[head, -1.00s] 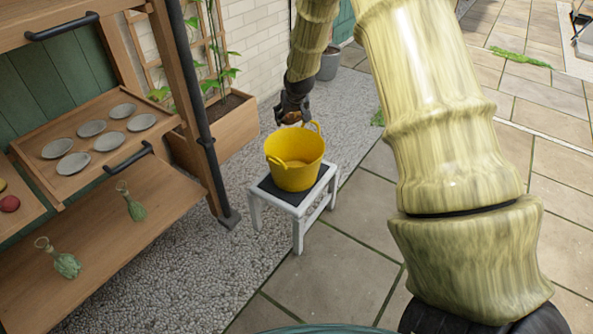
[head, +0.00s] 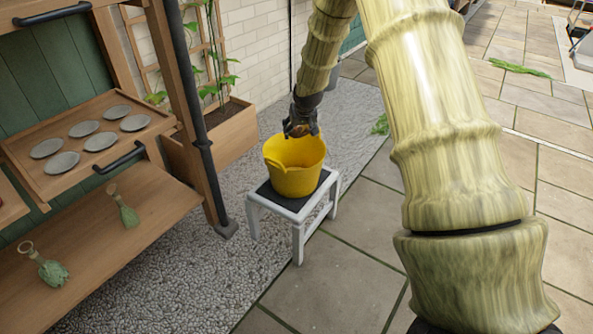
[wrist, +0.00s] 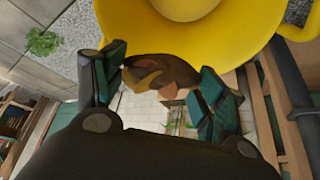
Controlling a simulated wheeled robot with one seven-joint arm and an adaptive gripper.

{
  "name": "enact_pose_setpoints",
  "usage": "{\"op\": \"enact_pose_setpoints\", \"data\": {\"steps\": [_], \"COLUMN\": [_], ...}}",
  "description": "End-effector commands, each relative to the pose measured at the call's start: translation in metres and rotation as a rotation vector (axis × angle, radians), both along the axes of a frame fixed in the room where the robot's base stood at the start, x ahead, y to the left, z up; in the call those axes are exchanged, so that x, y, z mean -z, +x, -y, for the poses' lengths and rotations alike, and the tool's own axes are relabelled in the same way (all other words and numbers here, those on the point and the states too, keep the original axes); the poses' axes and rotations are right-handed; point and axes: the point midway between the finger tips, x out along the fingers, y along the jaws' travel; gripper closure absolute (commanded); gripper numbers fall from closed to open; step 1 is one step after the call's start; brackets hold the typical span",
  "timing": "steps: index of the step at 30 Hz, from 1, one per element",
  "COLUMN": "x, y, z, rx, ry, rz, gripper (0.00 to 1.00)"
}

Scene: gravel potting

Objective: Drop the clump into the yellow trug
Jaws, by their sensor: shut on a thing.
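The yellow trug (head: 294,178) stands upright on a small white step stool with a dark top (head: 255,207). My gripper (head: 300,130) is just above the trug's far rim, pointing down. In the wrist view my gripper (wrist: 165,88) is shut on a brown clump (wrist: 168,76) with orange-brown bits, held between its dark green finger pads. The yellow trug (wrist: 225,50) curves around behind the clump at the top of that view. In the head view the clump is too small and dark to make out clearly.
A wooden planter (head: 225,138) stands behind the trug.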

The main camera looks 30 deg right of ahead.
Motion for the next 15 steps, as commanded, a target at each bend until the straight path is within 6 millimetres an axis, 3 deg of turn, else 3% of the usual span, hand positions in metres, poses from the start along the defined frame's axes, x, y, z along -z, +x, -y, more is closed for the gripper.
{"op": "enact_pose_setpoints", "data": {"steps": [5, 15], "x": [0.0166, 0.0184], "y": [0.0, -0.0001], "z": [0.0, 0.0], "rx": [-0.001, 0.0], "ry": [0.0, 0.0], "rz": [0.0, 0.0], "gripper": [0.52, 0.52]}}
